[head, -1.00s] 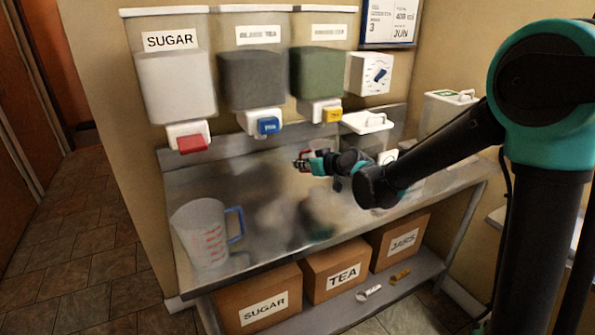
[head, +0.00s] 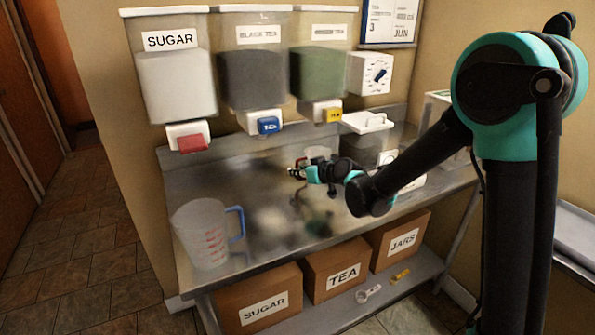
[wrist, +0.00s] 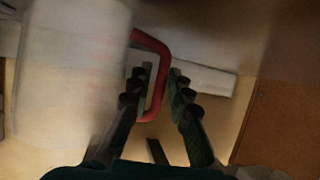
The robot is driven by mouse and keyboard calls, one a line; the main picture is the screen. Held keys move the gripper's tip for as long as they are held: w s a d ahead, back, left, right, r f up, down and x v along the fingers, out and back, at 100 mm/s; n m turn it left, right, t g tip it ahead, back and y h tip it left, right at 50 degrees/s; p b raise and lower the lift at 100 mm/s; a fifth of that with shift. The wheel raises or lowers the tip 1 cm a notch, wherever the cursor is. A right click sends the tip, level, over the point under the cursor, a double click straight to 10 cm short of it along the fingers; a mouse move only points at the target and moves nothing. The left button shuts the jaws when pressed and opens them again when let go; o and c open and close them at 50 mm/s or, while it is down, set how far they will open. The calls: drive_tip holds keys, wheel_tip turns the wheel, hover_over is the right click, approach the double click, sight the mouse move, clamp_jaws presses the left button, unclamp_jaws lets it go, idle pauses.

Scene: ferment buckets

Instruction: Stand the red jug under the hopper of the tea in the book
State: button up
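The red jug (head: 317,152), pale with a red handle, stands on the steel counter behind my gripper, partly hidden. In the wrist view its pale body (wrist: 65,75) fills the left and its red handle (wrist: 160,62) passes between my fingers. My gripper (head: 293,172) appears open around the handle, with a gap between the fingers (wrist: 159,80). Wall hoppers hold sugar (head: 176,85), black tea (head: 252,80) and a green tea (head: 319,75) whose label is blurred. Their taps are red, blue and yellow. I cannot make out a book.
A clear jug with a blue handle (head: 203,235) stands at the counter's front left. A lidded container (head: 366,135) stands at the back right. Boxes for sugar (head: 258,285), tea (head: 322,262) and jars (head: 390,235) sit below. The counter under the sugar hopper is clear.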

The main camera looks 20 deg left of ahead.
drive_tip(key=shift+o, duration=0.6)
drive_tip(key=shift+r, duration=0.15)
drive_tip(key=v, duration=1.2)
